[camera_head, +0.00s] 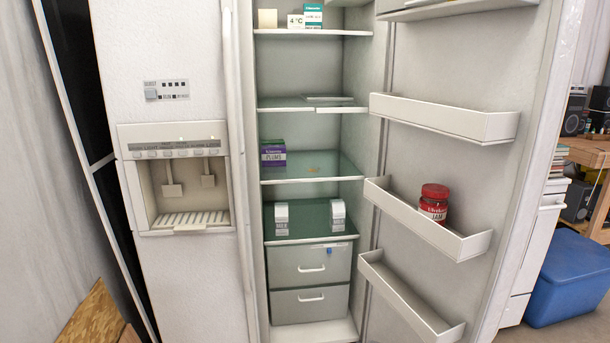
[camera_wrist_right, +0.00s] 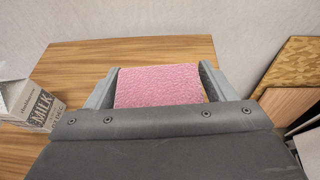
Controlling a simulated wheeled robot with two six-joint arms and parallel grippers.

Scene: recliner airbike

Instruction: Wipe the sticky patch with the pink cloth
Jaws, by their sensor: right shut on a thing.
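The pink cloth (camera_wrist_right: 160,86) shows in the right wrist view, between the two grey fingers of my right gripper (camera_wrist_right: 157,84). The gripper is shut on it, above a wooden surface. In the head view, a small brownish smear (camera_head: 318,169), which looks like the sticky patch, lies on a glass shelf (camera_head: 300,179) inside the open fridge. Neither gripper shows in the head view. The cloth and the patch are not in the same view.
A purple box (camera_head: 273,153) stands left of the patch on its shelf. Two white items (camera_head: 281,219) stand on the shelf below. A red jar (camera_head: 433,202) sits in a bin of the open door (camera_head: 460,80). A milk carton (camera_wrist_right: 40,104) stands on the wooden surface (camera_wrist_right: 110,52).

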